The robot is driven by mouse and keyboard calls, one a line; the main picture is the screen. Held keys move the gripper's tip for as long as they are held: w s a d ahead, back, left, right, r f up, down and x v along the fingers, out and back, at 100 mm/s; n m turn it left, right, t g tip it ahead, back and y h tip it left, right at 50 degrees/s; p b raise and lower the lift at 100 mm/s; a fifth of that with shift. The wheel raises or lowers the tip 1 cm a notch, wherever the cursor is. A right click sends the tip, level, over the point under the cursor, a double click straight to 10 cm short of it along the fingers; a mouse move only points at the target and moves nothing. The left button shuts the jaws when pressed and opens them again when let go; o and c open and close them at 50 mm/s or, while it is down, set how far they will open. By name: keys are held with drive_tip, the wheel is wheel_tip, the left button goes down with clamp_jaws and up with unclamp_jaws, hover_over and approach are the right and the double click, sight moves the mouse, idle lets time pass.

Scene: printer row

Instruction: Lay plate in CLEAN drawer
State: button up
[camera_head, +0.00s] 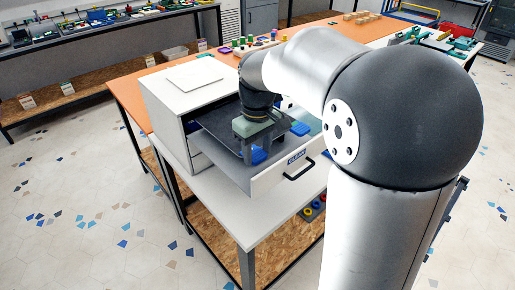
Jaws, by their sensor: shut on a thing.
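The drawer labelled CLEAN (297,158) is pulled out of the white cabinet (180,105), with its black handle facing lower right. My gripper (249,153) points down over the open drawer and is shut on the plate. A dark grey flat plate (215,138) shows beside and below it, over the drawer opening. I cannot tell whether the plate touches the drawer floor. Blue pieces show by the gripper (259,156) and farther right (300,129); what they belong to is unclear. My arm hides part of the drawer's right side.
A thin white panel (195,77) lies on the cabinet top. The cabinet stands on a white table (250,222). Behind is an orange bench top (128,93) with small coloured items. A shelf below holds coloured rings (308,211). Floor at left is open.

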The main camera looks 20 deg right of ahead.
drive_tip(key=shift+f, duration=0.2)
idle(0.7)
drive_tip(key=o, duration=1.4)
drive_tip(key=shift+o, duration=0.2)
wheel_tip(320, 180, up, 17)
drive_tip(key=s+f+m, duration=0.5)
drive_tip(key=s+f, duration=1.6)
drive_tip(key=f, duration=0.1)
drive_tip(key=shift+d+f+t, duration=0.2)
drive_tip(key=shift+f+t, duration=0.1)
drive_tip(key=shift+f, duration=0.1)
